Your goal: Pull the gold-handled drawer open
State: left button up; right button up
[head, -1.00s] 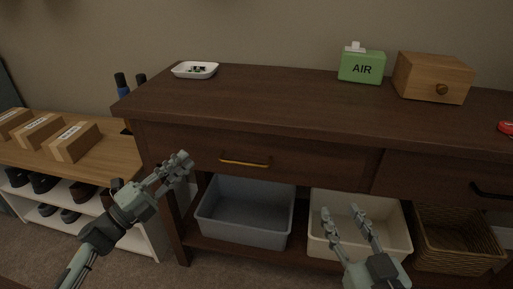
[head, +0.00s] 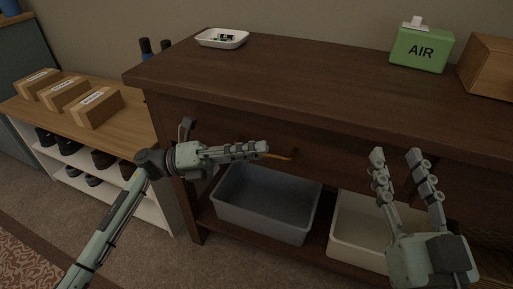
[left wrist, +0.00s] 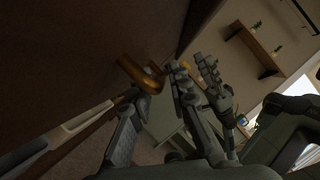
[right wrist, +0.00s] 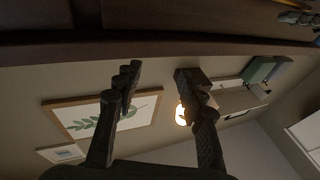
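The gold handle (head: 280,156) is on the dark drawer front below the cabinet top. The drawer looks closed, its front flush with the cabinet. My left gripper (head: 262,148) is at the handle from the left and hides much of it. In the left wrist view the gold handle (left wrist: 140,74) is close to the fingertips, near the gap between the spread fingers. I cannot tell whether they touch it. My right gripper (head: 396,157) is open and empty, in front of the cabinet to the right; its spread fingers (right wrist: 157,75) also show in the right wrist view.
The dark cabinet (head: 300,75) carries a white tray (head: 222,39), a green AIR box (head: 421,49) and a wooden box (head: 490,65). A grey bin (head: 265,205) and a cream bin (head: 358,225) stand below. A shoe bench (head: 60,120) with cartons is at left.

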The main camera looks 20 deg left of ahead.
pick_arm(q)
jog(key=shift+w+d, duration=0.1)
jog(key=shift+d, duration=0.15)
grip_shut()
dwell(0.3)
